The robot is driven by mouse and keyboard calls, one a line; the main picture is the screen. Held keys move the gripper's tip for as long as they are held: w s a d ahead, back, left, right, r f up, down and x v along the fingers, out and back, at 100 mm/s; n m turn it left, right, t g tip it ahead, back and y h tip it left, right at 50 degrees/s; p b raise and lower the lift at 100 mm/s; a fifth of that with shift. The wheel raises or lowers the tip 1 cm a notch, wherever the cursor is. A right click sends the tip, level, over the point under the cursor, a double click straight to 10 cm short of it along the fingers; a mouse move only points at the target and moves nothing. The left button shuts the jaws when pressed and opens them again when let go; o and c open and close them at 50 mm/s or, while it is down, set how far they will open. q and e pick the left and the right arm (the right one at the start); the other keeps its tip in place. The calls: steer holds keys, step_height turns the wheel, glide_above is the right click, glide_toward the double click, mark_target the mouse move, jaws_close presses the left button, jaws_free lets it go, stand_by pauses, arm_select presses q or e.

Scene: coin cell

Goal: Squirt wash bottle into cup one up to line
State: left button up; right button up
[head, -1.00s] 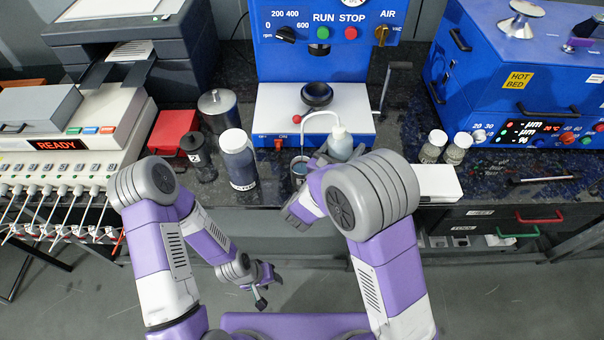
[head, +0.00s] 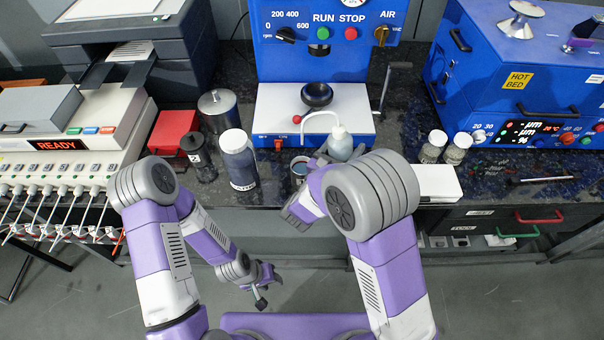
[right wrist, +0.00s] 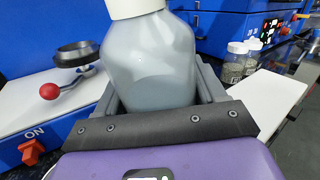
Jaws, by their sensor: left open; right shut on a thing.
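The wash bottle (head: 341,145), pale and translucent with a white cap and a bent white spout, is upright in my right gripper (head: 327,158). The right wrist view shows the bottle body (right wrist: 155,65) between the two grey fingers. The spout arches to the left, its tip above a small grey cup (head: 299,167) with bluish contents. I take this to be cup one; its line and exact level are too small to tell. My left gripper (head: 262,292) hangs low in front of the counter, open and empty, away from the bottle and cup.
A blue machine with a white deck (head: 270,105) stands behind the cup. A white-capped jar (head: 238,160) and a dark bottle (head: 198,157) stand left. Two small vials (head: 432,147) and a white box (head: 438,183) are right. The floor before the counter is clear.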

steer(key=shift+r+p, duration=2.7)
steer(key=shift+r, duration=0.4)
arm_select(q)
step_height(320, 180, up, 5)
steer(key=shift+r, duration=0.2)
arm_select(e)
steer(key=shift+f, duration=0.1)
